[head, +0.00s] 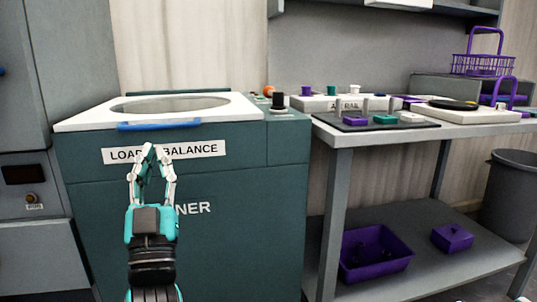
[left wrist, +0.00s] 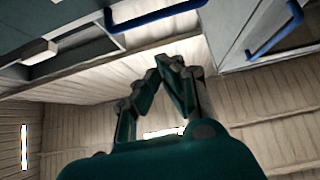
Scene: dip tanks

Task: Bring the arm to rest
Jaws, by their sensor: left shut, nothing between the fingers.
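My left gripper (head: 149,150) is in front of the teal machine (head: 245,225) in the head view, pointing up. Its fingertips overlap the white label strip on the machine's front. The gripper is shut and empty. It also shows in the left wrist view (left wrist: 170,62), with its fingers bent together at the tips and nothing between them. I cannot tell the exact gap between the gripper and the machine. My right gripper is not in either view.
The teal machine has a round top opening (head: 172,104) and a blue handle (head: 158,124). A bench (head: 440,131) stands at right with small coloured blocks, a purple basket (head: 483,64) and a lower shelf with a purple bin (head: 375,262). A grey waste bin (head: 513,200) stands far right.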

